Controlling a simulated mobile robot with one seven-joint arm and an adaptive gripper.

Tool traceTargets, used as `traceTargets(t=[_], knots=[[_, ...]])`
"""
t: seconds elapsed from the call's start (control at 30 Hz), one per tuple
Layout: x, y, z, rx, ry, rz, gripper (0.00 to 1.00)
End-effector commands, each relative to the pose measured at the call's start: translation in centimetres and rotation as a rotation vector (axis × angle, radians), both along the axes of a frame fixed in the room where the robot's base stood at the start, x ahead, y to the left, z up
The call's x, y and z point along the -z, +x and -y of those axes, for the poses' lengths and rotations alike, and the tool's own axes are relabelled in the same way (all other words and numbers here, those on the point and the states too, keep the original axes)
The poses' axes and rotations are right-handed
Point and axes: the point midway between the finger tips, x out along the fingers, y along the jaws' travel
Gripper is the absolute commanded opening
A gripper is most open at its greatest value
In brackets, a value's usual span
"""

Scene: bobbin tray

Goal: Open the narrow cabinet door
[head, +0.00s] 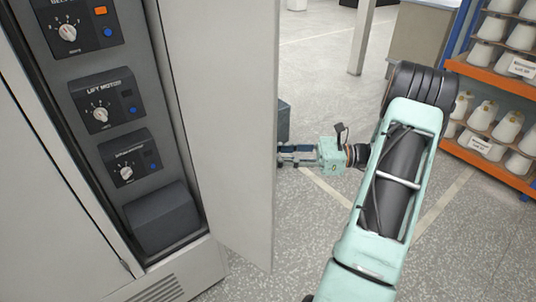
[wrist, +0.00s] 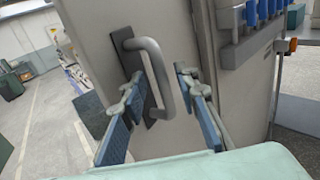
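The narrow cabinet door (head: 232,110) stands swung wide open, its edge toward my arm, showing the control panels inside. Its grey bar handle (wrist: 157,72) on a dark backing plate shows in the wrist view; in the head view the door hides it. My gripper (wrist: 163,88) has its two blue-padded fingers spread, one on each side of the handle bar, with a gap visible on the right side. Whether the left finger touches the bar I cannot tell. In the head view my gripper (head: 287,156) is at the door's outer face, fingertips partly hidden behind its edge.
Inside the cabinet are several dial panels (head: 100,100) and a dark box-shaped cover (head: 162,218). An orange-and-blue rack (head: 490,75) with white bobbins stands at the right, behind my arm. The speckled floor (head: 310,235) between door and arm is clear.

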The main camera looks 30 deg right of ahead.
Motion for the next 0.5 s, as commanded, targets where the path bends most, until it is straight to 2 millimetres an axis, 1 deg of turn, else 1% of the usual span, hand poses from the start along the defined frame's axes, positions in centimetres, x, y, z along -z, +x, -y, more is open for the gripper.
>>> traceTargets(t=[0.03, 0.23, 0.4, 0.5], knots=[[0.1, -0.5, 1.2, 0.006, -0.002, 0.000, 0.28], [0.1, -2.5, 5.0, 0.005, -0.002, 0.000, 0.28], [0.0, -3.8, 7.2, 0.004, 0.000, -0.001, 0.28], [0.1, -4.2, 7.9, 0.002, -0.001, -0.003, 0.28]])
